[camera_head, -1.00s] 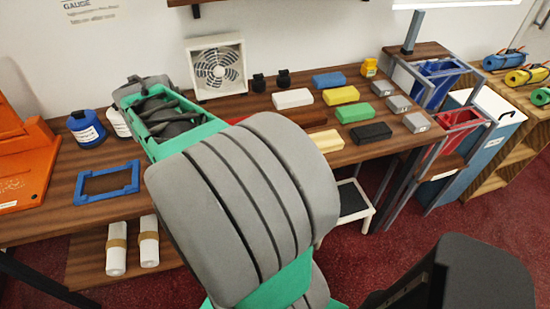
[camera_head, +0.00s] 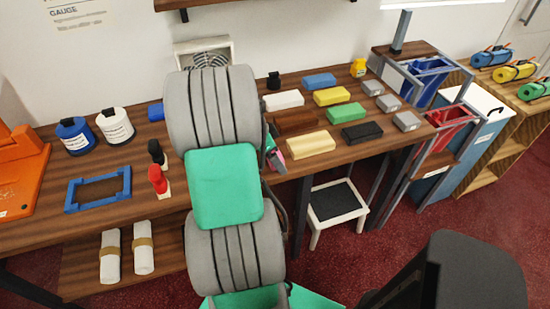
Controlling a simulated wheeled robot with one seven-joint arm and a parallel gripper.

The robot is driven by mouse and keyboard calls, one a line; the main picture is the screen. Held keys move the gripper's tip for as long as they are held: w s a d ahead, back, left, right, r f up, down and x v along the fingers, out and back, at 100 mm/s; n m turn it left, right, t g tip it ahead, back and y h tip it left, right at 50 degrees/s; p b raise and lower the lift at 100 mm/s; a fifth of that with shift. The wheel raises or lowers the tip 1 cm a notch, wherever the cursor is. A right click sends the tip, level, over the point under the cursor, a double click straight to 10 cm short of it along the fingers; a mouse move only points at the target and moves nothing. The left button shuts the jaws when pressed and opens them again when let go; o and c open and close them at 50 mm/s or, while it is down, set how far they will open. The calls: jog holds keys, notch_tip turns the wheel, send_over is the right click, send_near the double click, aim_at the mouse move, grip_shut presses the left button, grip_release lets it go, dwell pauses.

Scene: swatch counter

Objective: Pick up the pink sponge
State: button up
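A small pink patch (camera_head: 277,158) shows at the right edge of my arm, by the front edge of the wooden counter, just left of the cream block. It may be the pink sponge, but most of it is hidden behind my arm. My gripper is hidden behind my grey and green arm links, apart from perhaps a sliver beside the pink patch. I cannot tell whether it is open or shut, or whether it touches the pink thing.
Several coloured blocks lie in rows, including cream (camera_head: 310,144), brown (camera_head: 297,121), white (camera_head: 284,99) and black (camera_head: 361,132). A white stool (camera_head: 338,204) stands below the counter.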

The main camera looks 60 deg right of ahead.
jog(key=shift+c, duration=0.4)
jog(key=c, duration=1.3)
jog(key=shift+r, duration=0.25)
notch_tip(320, 180, up, 2)
jog(key=shift+r+b, duration=0.2)
jog(key=shift+b, duration=0.2)
jog(key=s+a+r, duration=0.2)
jog(key=a+r, duration=0.1)
jog(key=a, duration=0.1)
jog(key=s+a+r, duration=0.2)
jog(key=a+r, duration=0.1)
jog(key=a, duration=0.1)
jog(key=s+a+r+b, duration=0.1)
jog(key=s+a+r, duration=0.2)
jog(key=a+r, duration=0.1)
jog(key=shift+a, duration=0.1)
